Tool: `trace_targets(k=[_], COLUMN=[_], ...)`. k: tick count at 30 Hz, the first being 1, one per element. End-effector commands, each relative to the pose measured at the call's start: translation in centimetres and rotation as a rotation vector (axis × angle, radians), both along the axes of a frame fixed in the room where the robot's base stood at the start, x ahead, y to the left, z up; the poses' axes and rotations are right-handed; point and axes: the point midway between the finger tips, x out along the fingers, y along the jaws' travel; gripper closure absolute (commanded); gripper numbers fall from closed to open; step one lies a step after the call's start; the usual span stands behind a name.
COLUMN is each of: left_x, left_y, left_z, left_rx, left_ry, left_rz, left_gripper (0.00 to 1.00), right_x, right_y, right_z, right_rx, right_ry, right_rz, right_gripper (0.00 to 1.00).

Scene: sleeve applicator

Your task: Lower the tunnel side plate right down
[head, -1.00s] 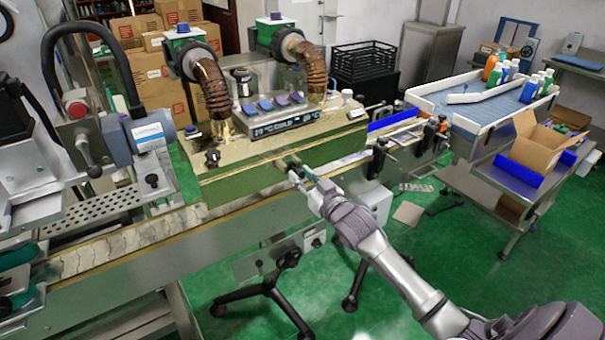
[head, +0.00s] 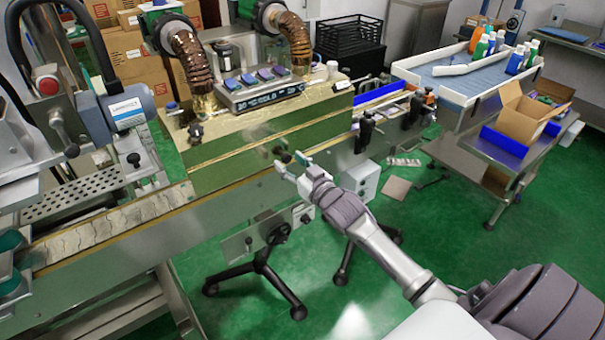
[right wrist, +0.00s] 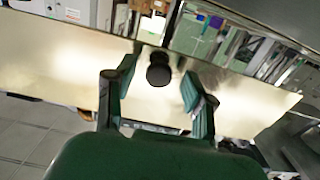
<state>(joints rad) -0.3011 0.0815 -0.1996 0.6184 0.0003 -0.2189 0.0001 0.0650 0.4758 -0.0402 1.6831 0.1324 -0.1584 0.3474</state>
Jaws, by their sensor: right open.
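The tunnel side plate (head: 232,155) is a shiny, greenish-gold panel along the front of the tunnel, above the conveyor. Its lower edge is close to the belt in the head view; I cannot tell whether it touches. A dark round knob (head: 282,153) sticks out of the plate. In the right wrist view, the plate (right wrist: 60,65) is a bright brass sheet with the black knob (right wrist: 159,69) near its middle. My right gripper (head: 289,163) is open, its green-padded fingers on either side of the knob, with visible gaps. My left gripper is not in view.
The tunnel carries a control box (head: 262,92) and two brown ribbed hoses (head: 190,62). Black clamps (head: 365,130) stand along the conveyor to the right. A blue-topped table (head: 465,78) with bottles and an open carton (head: 525,112) are farther right.

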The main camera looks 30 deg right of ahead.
Motion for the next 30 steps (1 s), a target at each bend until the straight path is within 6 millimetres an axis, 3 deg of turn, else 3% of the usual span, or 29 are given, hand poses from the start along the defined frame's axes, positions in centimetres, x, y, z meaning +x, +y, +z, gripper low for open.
trace_targets(k=[9, 15, 21, 30], left_x=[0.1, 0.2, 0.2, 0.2], left_y=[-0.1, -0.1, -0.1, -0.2], left_z=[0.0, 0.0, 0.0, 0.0], left_rx=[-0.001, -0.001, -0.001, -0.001], left_ry=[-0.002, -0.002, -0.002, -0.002], left_rz=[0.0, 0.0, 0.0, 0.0], left_gripper=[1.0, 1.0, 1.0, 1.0], right_x=[-6.6, -9.8, -11.0, -11.0], right_y=[-0.2, -0.3, -0.3, -0.3], right_z=[-0.2, -0.1, 0.0, 0.0], right_rx=[0.0, 0.0, 0.0, 0.0], right_ry=[0.005, 0.004, 0.002, 0.002], right_rz=[0.001, 0.001, 0.001, 0.0], right_gripper=[0.46, 0.46, 0.46, 0.46])
